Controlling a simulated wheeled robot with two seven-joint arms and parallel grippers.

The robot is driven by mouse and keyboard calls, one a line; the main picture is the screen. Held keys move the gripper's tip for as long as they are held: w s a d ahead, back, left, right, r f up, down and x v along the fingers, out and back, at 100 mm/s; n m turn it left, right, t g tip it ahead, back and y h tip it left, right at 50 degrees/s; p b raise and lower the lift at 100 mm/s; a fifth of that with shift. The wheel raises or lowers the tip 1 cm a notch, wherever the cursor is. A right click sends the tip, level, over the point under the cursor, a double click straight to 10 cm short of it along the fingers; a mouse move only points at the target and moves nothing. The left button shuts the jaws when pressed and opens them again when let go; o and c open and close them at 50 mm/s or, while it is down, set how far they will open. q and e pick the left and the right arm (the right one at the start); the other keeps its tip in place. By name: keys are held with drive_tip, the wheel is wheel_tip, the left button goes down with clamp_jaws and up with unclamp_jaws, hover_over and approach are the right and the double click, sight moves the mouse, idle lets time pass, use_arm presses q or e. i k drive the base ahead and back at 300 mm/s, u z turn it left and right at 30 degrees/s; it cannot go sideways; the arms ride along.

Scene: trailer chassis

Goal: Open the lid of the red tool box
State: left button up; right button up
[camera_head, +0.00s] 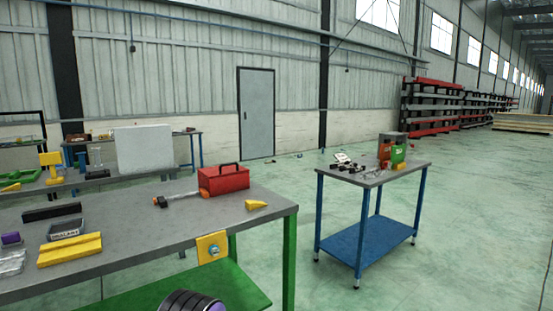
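The red tool box (223,181) stands on the grey top of the green-legged workbench (140,222), near its far right end. Its lid looks closed, and a black carry handle (230,166) arches over the top. Neither of my grippers shows in the head view, so their place relative to the box cannot be told.
An orange-and-black hammer (177,199) lies left of the box, and a yellow wedge-shaped piece (256,205) lies in front. A yellow block (70,249) and black bar (52,211) lie further left. A blue-legged cart (375,174) stands right, across open floor.

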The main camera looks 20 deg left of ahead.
sight(233, 168)
drive_tip(key=z, duration=0.25)
drive_tip(key=i, duration=1.75)
drive_tip(key=u, duration=0.7)
